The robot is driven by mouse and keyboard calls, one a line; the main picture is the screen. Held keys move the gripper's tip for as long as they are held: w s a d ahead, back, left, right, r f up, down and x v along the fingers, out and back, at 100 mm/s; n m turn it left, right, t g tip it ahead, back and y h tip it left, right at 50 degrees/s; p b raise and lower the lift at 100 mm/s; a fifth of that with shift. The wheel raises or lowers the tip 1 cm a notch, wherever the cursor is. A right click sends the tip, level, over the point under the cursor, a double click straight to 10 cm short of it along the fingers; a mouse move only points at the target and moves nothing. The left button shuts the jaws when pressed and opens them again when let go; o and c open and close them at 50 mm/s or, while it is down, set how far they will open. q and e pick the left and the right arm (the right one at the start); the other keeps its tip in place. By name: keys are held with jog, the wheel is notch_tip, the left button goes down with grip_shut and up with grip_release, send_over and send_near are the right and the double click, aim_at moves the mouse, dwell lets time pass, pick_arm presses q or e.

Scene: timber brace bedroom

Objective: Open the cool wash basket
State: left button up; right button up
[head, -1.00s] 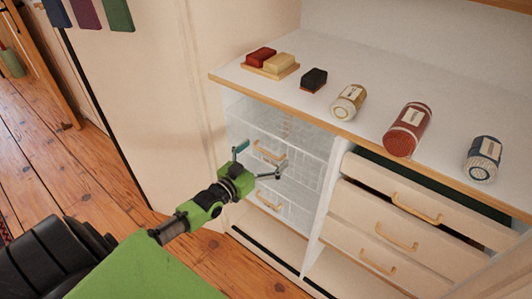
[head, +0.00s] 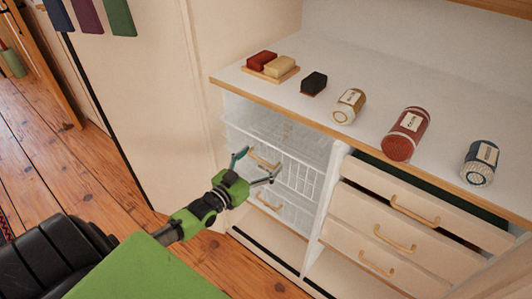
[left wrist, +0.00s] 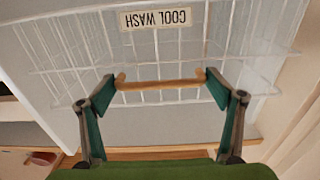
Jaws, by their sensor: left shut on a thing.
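The cool wash basket (head: 304,178) is a white wire basket in the left bay of the cabinet, with a wooden bar handle (head: 266,160). It stands partly pulled out past the cabinet front. In the left wrist view its "COOL WASH" label (left wrist: 155,18) reads upside down above the handle (left wrist: 160,85). My left gripper (head: 257,167) is at the handle. In the left wrist view its teal fingers (left wrist: 160,92) are at the two ends of the handle, shut on it lengthwise. My right gripper is out of view.
Another wire basket with a wooden handle (head: 268,202) sits below. Beige drawers (head: 395,238) stand to the right, the top one slightly open. The countertop (head: 290,105) holds soap bars, a dark block and several jars. Wooden floor (head: 120,190) is clear at the left.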

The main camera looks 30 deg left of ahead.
pick_arm(q)
jog(key=s+a+p, duration=0.1)
jog(key=s+p, duration=0.6)
jog(key=s, duration=1.5)
jog(key=shift+a, duration=0.35)
jog(key=o, duration=1.6)
jog(key=shift+c, duration=0.2)
jog(key=s+a, duration=0.1)
jog(key=s, duration=1.1)
